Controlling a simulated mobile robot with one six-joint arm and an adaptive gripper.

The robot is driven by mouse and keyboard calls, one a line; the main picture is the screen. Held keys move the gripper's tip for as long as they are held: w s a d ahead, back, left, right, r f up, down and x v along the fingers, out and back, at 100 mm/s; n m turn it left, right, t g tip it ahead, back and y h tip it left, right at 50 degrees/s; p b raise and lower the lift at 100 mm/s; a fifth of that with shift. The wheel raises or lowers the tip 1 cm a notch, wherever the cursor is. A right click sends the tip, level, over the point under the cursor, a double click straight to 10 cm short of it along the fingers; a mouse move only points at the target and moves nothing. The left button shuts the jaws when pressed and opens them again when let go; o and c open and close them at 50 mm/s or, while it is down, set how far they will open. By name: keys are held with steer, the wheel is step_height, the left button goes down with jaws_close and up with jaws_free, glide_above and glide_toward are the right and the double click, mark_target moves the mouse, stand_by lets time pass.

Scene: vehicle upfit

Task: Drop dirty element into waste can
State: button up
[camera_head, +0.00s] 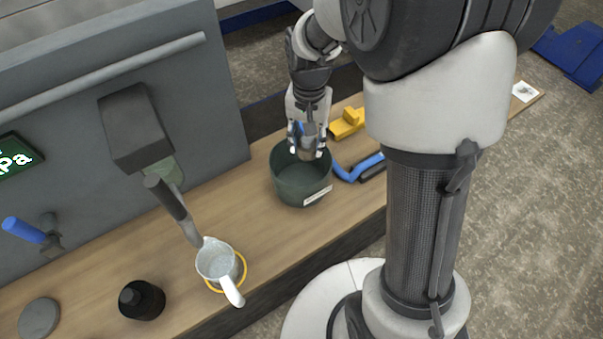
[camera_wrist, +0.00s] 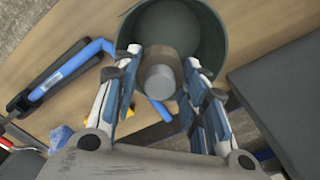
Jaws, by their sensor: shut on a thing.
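The waste can (camera_head: 291,188) is a dark green round bin with a white label, standing on the wooden bench. My gripper (camera_head: 308,150) points down over the back part of the can's opening. It is shut on the dirty element (camera_wrist: 160,74), a short brown-grey cylinder with a lighter grey end. In the wrist view, the element sits between the fingers (camera_wrist: 158,85) with the can's rim and wall (camera_wrist: 213,45) beyond it. In the head view the element shows only partly below the fingers, and I cannot tell how deep it is in the can.
A white jug (camera_head: 216,262) stands in a yellow ring under a grey spout. A black cap-like part (camera_head: 141,299) and a grey disc (camera_head: 39,318) lie at front left. A blue-handled tool (camera_head: 358,168) and a yellow object (camera_head: 347,123) lie right of the can. A grey machine (camera_head: 60,120) stands behind.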

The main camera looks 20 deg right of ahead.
step_height(320, 180, down, 5)
steer(key=b, duration=0.3)
steer(key=shift+r, duration=0.1)
steer(key=o, duration=1.1)
steer(key=shift+c, duration=0.2)
steer(key=shift+r, duration=0.1)
step_height(320, 180, up, 11)
steer(key=shift+r, duration=0.4)
